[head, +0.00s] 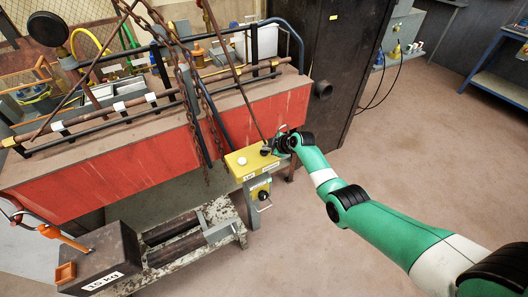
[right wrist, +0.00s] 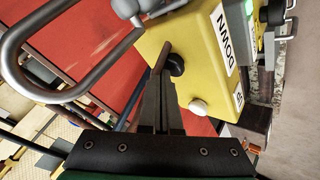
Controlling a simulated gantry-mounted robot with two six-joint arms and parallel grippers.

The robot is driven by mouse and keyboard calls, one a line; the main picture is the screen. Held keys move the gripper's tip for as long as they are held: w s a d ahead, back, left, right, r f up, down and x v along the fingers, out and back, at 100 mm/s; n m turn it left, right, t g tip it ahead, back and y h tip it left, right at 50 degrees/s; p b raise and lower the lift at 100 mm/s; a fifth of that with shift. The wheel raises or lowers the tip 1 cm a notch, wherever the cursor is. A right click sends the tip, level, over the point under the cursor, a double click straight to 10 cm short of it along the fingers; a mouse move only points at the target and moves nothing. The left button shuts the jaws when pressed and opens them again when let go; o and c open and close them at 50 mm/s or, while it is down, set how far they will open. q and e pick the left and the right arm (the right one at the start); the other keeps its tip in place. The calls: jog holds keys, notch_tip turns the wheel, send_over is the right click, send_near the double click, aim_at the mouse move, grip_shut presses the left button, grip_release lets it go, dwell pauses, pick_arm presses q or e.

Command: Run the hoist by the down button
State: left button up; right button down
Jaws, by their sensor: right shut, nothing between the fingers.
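The yellow hoist control box (head: 252,163) sits in the middle of the head view. It has a white button (head: 242,161) and a black button (right wrist: 176,64). In the right wrist view, the DOWN label (right wrist: 222,38) is on the box face beside the black button. The white button (right wrist: 198,107) is nearer the other label, which is partly cut off. My right gripper (right wrist: 161,84) is shut and empty, its fingertips at or just short of the black button; contact cannot be told. In the head view the right gripper (head: 272,147) partly covers that end of the box. My left gripper is not in view.
Rusty chains (head: 190,90) hang left of the box, before a red-sided bench (head: 100,165) carrying pipes. A dark block marked 15 kg (head: 100,258) stands front left. A grey box with a black knob (head: 262,195) is below the yellow one. The floor at right is clear.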

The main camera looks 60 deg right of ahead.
aim_at(267, 152)
jog(key=shift+f, duration=0.25)
jog(key=shift+r, duration=0.1)
dwell(0.4)
jog(key=shift+r+p, duration=0.6)
jog(key=shift+r, duration=0.25)
notch_tip(267, 152, up, 5)
jog(key=p, duration=0.4)
dwell(2.3)
